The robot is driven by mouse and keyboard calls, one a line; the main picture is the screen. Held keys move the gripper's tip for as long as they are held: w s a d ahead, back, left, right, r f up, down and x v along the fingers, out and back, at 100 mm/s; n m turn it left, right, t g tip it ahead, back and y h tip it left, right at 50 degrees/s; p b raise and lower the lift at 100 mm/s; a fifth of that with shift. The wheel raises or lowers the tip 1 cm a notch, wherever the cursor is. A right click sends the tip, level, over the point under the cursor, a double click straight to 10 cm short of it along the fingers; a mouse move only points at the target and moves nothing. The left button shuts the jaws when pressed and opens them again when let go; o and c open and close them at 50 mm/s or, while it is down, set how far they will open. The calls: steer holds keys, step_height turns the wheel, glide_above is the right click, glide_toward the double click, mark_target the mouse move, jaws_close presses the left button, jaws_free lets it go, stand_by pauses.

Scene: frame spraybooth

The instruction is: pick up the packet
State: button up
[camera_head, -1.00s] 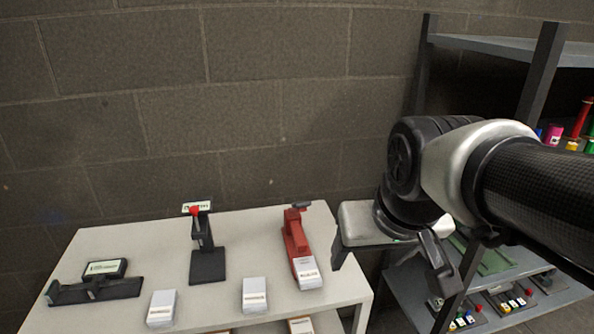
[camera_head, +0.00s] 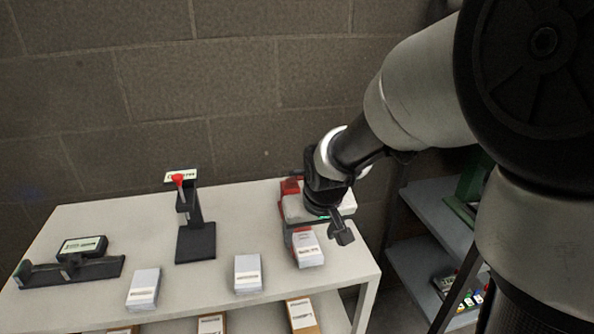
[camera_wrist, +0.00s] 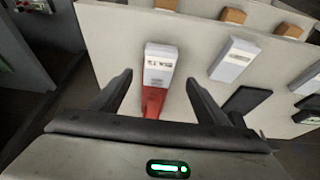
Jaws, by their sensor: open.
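Several white packets with printed labels stand or lie on the white table. One packet (camera_head: 308,249) is at the front end of a red device (camera_head: 285,190) at the table's right side; the wrist view also shows this packet (camera_wrist: 160,62) and the red device (camera_wrist: 153,101). Two more packets, the middle one (camera_head: 248,273) and the left one (camera_head: 143,288), are on the table's front part. My gripper (camera_head: 314,233) is open and empty, above the red device. In the wrist view its fingers (camera_wrist: 159,78) flank the line to the right-hand packet, which lies beyond the fingertips.
The white table (camera_head: 130,222) also holds a black stand with a red knob (camera_head: 195,240) and a low black device (camera_head: 80,262). Brown boxes (camera_head: 300,314) are on a shelf below. A grey shelf unit (camera_head: 430,215) stands to the right. A block wall is behind.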

mark_target(307, 247)
steer(key=shift+b+x, duration=0.4)
steer(key=shift+x, duration=2.75)
steer(key=shift+c, duration=0.2)
